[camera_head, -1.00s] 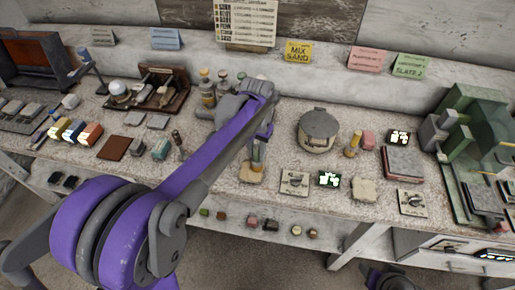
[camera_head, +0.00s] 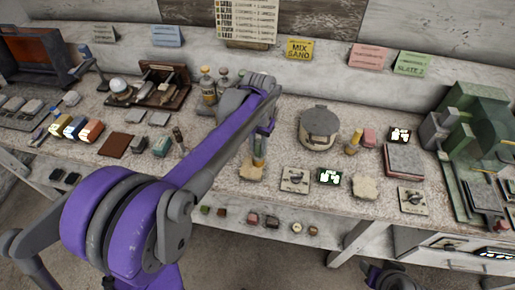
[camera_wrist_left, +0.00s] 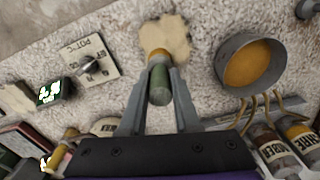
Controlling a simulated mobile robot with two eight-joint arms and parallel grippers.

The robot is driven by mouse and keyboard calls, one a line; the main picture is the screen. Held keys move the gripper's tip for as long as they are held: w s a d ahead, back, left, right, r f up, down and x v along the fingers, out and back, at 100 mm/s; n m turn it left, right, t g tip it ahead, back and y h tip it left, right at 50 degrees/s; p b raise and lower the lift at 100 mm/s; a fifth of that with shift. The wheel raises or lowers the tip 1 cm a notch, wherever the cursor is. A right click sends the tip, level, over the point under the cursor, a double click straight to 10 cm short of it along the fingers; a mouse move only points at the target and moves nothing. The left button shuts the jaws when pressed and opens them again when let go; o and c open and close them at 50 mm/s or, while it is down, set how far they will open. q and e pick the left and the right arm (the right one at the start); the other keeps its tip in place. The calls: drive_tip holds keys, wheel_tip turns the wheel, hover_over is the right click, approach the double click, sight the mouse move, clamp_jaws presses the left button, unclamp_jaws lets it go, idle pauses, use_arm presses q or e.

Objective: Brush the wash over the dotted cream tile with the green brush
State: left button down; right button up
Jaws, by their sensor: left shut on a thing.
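My left gripper (camera_head: 263,129) is shut on the green brush (camera_head: 258,152), with its tip pointing down. In the left wrist view the brush (camera_wrist_left: 159,86) sits between the fingers (camera_wrist_left: 159,75), and its pale ochre tip is over the near edge of an irregular cream tile (camera_wrist_left: 174,36). That tile (camera_head: 250,173) lies on the bench below the brush in the head view. I cannot tell whether the tip touches it, and no dots can be made out. A second cream tile (camera_head: 366,188) lies further right. A round grey dish of amber liquid (camera_wrist_left: 250,66) stands beside the brush.
Labelled bottles (camera_wrist_left: 298,133) stand near the dish. Green machinery (camera_head: 470,140) fills the bench's right end.

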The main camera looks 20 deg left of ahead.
use_arm(q)
drive_tip(key=shift+w+a, duration=0.15)
drive_tip(key=shift+w, duration=0.5)
drive_tip(key=shift+s, duration=0.1)
drive_tip(key=shift+s+d+r+p, duration=0.25)
drive_tip(key=shift+s+r+p, duration=0.15)
drive_tip(key=shift+s+r, duration=0.4)
drive_tip(key=shift+f, duration=0.15)
drive_tip(key=shift+f, duration=0.15)
drive_tip(key=shift+f+b, duration=0.5)
drive_tip(key=shift+f, duration=0.1)
drive_tip(key=shift+s, duration=0.1)
